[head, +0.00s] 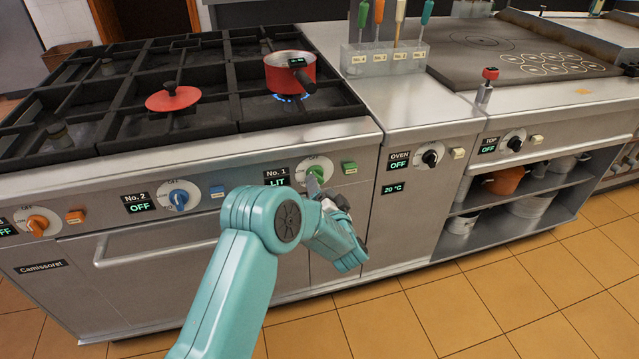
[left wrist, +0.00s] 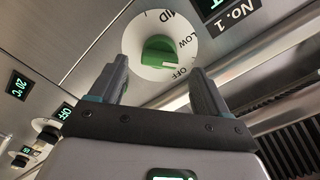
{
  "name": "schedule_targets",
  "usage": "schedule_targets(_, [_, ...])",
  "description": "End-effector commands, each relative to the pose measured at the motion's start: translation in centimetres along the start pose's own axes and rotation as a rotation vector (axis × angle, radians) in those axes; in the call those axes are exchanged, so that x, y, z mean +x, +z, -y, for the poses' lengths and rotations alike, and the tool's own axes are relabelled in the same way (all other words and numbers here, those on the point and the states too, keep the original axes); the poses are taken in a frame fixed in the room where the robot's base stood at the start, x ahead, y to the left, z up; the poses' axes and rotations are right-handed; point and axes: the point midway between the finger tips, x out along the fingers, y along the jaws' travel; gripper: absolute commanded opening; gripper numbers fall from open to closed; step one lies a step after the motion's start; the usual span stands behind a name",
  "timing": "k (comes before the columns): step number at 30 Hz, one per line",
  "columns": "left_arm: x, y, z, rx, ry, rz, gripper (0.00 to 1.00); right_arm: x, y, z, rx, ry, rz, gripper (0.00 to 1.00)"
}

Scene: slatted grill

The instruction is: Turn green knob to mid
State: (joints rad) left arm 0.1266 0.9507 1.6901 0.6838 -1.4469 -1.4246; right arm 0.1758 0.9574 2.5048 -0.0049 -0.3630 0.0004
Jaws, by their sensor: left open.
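The green knob (head: 317,172) sits on a white dial on the stove's front panel, beside a display (head: 277,178) reading No. 1 LIT. In the left wrist view the green knob (left wrist: 158,55) shows between my fingertips, with OFF, LOW and MID marked around its dial. My left gripper (head: 320,188) is open in front of the knob. In the left wrist view its fingers (left wrist: 158,68) stand on either side of the knob. I cannot tell whether they touch it. My right gripper is not in view.
A red pot (head: 290,72) stands over a blue flame, and a red lid (head: 173,97) lies on the grates. A green button (head: 349,168) is right of the knob. A blue knob (head: 179,197) and an orange knob (head: 38,224) are further left; an oven handle (head: 155,255) juts out below.

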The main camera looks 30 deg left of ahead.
Motion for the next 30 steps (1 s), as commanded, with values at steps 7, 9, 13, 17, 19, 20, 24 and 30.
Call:
schedule_targets(7, [2.8,-0.1,-0.1,0.0,0.0,0.0,0.77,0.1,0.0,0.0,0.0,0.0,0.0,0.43])
schedule_targets(9, [3.1,-0.1,-0.1,0.0,0.0,0.0,0.77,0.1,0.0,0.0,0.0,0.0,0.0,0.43])
schedule_targets(13, [3.2,-0.1,-0.1,0.0,0.001,0.0,0.77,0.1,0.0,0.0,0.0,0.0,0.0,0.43])
schedule_targets(17, [3.2,-0.1,-0.1,0.0,0.001,0.0,0.77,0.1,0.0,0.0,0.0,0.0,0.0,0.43])
schedule_targets(19, [3.2,-0.1,-0.1,0.0,0.001,0.0,0.54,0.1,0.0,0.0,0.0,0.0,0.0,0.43])
schedule_targets(20, [3.2,-0.1,-0.1,0.0,0.0,0.0,0.44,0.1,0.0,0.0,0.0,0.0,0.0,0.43])
schedule_targets(24, [3.2,-0.1,-0.1,0.0,0.0,0.0,0.2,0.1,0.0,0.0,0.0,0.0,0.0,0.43])
schedule_targets(30, [3.2,-0.1,-0.2,-0.016,0.0,-0.001,0.21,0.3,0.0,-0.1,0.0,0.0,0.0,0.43])
